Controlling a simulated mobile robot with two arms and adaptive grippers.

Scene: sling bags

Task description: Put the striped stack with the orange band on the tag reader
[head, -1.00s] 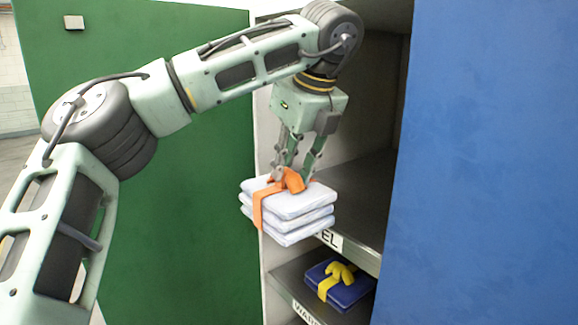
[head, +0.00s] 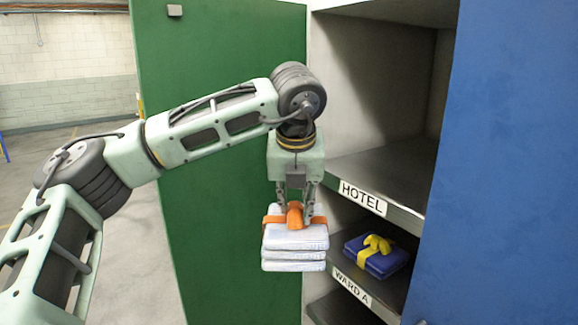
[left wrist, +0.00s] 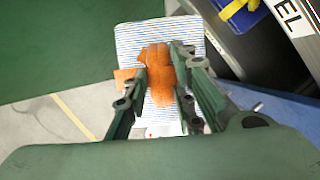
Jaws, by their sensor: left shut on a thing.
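The striped stack (head: 295,252), white with fine blue lines and an orange band (head: 273,218), hangs in the air in front of the green door. My left gripper (head: 295,212) is shut on the orange knot of its band, above the stack. In the left wrist view the stack (left wrist: 130,42) lies below the gripper (left wrist: 162,82), whose fingers stand on both sides of the orange knot. The stack hangs about level, clear of the shelves. No tag reader can be made out in these views. My right gripper does not show.
A cabinet has an empty shelf labelled HOTEL (head: 395,170) and a WARD A shelf (head: 352,288) below, with a blue stack with a yellow band (head: 376,257). A green door (head: 225,120) and a blue door (head: 500,160) flank it. Floor is open at left.

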